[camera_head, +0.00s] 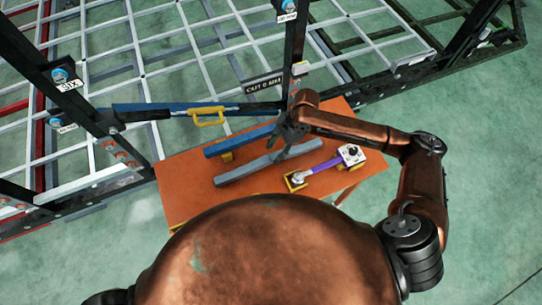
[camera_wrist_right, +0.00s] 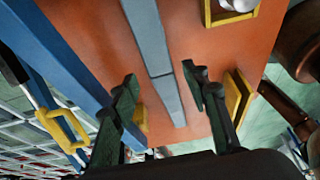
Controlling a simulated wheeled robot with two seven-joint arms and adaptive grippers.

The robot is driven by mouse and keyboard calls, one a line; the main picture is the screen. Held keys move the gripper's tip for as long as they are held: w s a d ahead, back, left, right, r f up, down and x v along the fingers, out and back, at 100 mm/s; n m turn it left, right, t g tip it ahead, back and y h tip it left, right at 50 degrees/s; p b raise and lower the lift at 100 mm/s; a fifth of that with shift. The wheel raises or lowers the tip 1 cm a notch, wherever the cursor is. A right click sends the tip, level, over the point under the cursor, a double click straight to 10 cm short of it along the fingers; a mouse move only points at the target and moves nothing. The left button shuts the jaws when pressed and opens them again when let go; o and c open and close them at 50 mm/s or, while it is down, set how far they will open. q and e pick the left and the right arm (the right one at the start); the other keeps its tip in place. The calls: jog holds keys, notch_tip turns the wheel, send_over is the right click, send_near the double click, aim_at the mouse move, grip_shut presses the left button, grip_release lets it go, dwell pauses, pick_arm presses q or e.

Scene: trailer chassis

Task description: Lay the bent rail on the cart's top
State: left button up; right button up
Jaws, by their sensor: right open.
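The bent rail (camera_head: 262,165) is a long grey bar with a slight kink. It lies over the orange cart top (camera_head: 182,190), in front of a blue beam (camera_head: 238,141). My right gripper (camera_head: 284,136) is above the rail's far right part. In the right wrist view the open fingers of the right gripper (camera_wrist_right: 160,82) stand on either side of the grey rail (camera_wrist_right: 167,92), with gaps showing on both sides. The orange cart top (camera_wrist_right: 95,35) shows beneath. The rail's near end is cut off by the wrist view. My left gripper is not in view.
A yellow handle (camera_head: 207,116) sits on a bar behind the table. Black posts and a white lattice frame (camera_head: 150,45) stand close behind. The cart top's left part is bare.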

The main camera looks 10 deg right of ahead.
jog(key=v, duration=0.6)
jog(key=shift+d+r, duration=0.2)
jog(key=shift+r, duration=0.2)
dwell(0.8)
